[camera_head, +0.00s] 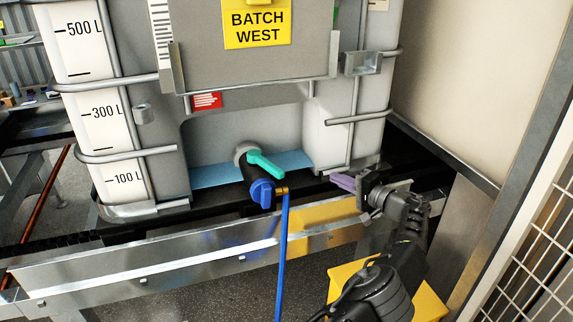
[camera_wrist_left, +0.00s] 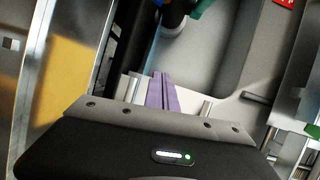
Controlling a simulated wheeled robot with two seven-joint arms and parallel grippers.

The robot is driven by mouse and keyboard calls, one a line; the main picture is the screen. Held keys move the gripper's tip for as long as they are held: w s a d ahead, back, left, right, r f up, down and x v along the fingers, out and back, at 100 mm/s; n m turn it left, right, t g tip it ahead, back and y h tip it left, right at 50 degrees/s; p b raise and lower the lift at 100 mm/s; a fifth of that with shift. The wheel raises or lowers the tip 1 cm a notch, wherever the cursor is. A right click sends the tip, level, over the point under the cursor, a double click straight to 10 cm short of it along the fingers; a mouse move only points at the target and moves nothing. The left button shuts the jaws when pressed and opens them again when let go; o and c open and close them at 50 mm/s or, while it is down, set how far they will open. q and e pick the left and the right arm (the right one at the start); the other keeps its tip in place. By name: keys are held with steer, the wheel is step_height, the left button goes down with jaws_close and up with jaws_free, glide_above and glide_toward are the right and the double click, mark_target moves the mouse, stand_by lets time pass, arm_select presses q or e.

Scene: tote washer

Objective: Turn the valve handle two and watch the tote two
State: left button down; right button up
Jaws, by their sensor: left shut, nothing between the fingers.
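A turquoise valve handle (camera_head: 264,162) sits on a grey and black outlet valve (camera_head: 255,180) with a blue cap (camera_head: 262,192), low on the front of a large caged tote (camera_head: 160,150). The handle slants down to the right. The tote carries a yellow "BATCH WEST" sign (camera_head: 257,22). My left gripper (camera_head: 342,182) is right of the valve, apart from it, with its purple fingers shut and empty. In the left wrist view the shut fingers (camera_wrist_left: 161,92) point toward the valve (camera_wrist_left: 176,14); the handle's edge (camera_wrist_left: 201,8) shows at the top. My right gripper is out of view.
A metal rail (camera_head: 140,268) runs below the tote. A yellow block (camera_head: 345,280) is beneath my arm. A cream wall (camera_head: 470,80) and wire mesh (camera_head: 535,260) bound the right side.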

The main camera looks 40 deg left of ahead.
mark_target(265, 164)
arm_select(q)
steer(key=s+r+g, duration=0.1)
steer(key=s+r+n+g+y, duration=0.1)
steer(key=s, duration=0.1)
steer(key=s+r+g, duration=0.1)
steer(key=shift+s+a+r+n+y, duration=0.15)
steer(key=shift+s+a+n+y, duration=0.1)
steer(key=shift+s+n+y, duration=0.15)
steer(key=s+a+p, duration=0.2)
steer(key=s+a, duration=0.1)
steer(key=a, duration=0.8)
steer(key=shift+s, duration=0.4)
